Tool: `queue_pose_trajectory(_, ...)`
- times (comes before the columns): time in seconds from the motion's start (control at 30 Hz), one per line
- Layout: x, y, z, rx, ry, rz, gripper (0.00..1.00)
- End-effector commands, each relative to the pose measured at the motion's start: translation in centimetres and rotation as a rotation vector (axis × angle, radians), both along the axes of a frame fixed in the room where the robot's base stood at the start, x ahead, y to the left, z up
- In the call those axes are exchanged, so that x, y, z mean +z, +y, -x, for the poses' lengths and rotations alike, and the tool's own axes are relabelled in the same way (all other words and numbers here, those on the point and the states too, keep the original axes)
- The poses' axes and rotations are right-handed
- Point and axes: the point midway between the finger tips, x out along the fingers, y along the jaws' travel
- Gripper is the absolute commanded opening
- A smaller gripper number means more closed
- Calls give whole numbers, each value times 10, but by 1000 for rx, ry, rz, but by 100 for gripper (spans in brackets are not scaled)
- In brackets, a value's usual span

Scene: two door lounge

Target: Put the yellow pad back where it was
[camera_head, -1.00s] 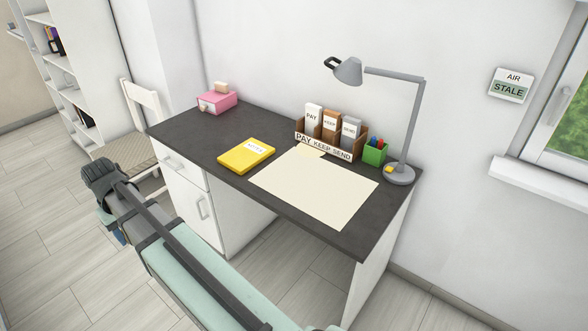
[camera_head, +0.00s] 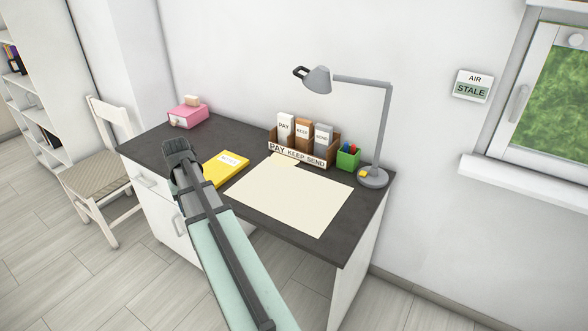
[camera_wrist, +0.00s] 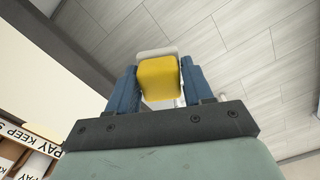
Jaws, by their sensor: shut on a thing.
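A yellow pad with a white label (camera_head: 226,168) lies flat on the dark desk (camera_head: 140,146), left of a large cream sheet. My gripper (camera_wrist: 160,76) has its blue fingers on both sides of a small yellow block (camera_wrist: 159,79) with a pale edge behind it, and is shut on it. I cannot tell whether this block is the pad the task means. In the head view my arm's dark end covers the desk's left part, just left of the yellow pad, and hides the held block.
The cream sheet (camera_head: 290,196) covers the desk's middle. Behind it stand a letter rack (camera_head: 300,153), a green pen cup (camera_head: 348,157) and a grey lamp (camera_head: 373,178). A pink box (camera_head: 187,117) sits at the back left. A white chair (camera_head: 105,180) stands left of the desk.

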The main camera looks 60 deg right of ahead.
Motion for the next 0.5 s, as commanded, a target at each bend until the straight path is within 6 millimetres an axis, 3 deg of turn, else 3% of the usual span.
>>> queue_pose_trajectory(0.03, -1, -17, 5, -27, 2, -1, 22)
queue_pose_trajectory(0.5, -8, -152, 62, -251, 13, -8, 22)
